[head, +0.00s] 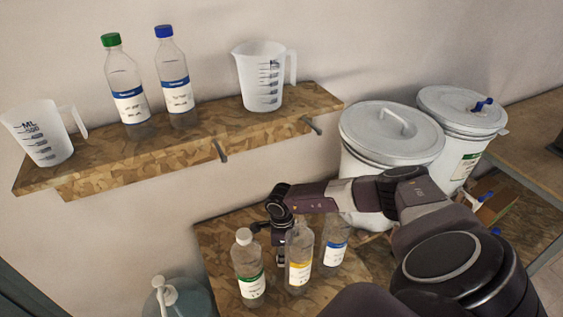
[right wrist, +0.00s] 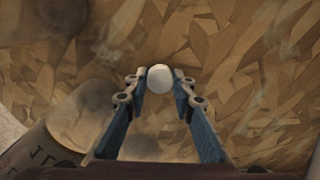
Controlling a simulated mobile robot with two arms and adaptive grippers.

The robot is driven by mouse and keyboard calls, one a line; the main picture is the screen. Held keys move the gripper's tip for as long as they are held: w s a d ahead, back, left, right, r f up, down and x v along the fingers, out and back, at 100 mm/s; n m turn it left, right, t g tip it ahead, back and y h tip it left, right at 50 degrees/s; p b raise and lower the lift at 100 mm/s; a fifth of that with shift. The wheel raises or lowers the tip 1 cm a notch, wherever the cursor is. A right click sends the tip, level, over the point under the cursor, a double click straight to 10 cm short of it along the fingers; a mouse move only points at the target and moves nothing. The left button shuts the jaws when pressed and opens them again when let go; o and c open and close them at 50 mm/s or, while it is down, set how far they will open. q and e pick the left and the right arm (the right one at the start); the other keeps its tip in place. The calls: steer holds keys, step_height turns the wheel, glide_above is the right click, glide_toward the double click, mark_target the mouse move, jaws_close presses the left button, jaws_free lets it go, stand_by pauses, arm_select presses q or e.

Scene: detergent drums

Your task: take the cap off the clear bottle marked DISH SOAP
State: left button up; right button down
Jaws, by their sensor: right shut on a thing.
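Three clear bottles stand on the lower wood-chip board: one with a white cap and green label (head: 248,268), one with a yellow label (head: 299,262), one with a blue label (head: 334,250). The lettering is too small to tell which is marked DISH SOAP. My right gripper (head: 281,241) is low beside the yellow-labelled bottle, partly hidden by it. In the right wrist view, its fingers (right wrist: 159,85) are shut on a round white cap (right wrist: 159,78). I cannot tell whether a bottle is under this cap. My arm hides the blue-labelled bottle's top. My left gripper is not in view.
An upper shelf (head: 200,145) holds a green-capped bottle (head: 126,85), a blue-capped bottle (head: 174,80) and two measuring jugs (head: 262,80) (head: 40,132). White lidded drums (head: 390,135) (head: 462,110) stand right behind my arm. A pump bottle (head: 178,300) is at lower left.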

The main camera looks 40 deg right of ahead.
steer(key=shift+f, duration=0.15)
steer(key=c, duration=1.6)
jaws_free()
steer(key=shift+r, duration=0.6)
step_height(320, 180, up, 11)
steer(key=b, duration=0.4)
steer(key=shift+r, duration=0.15)
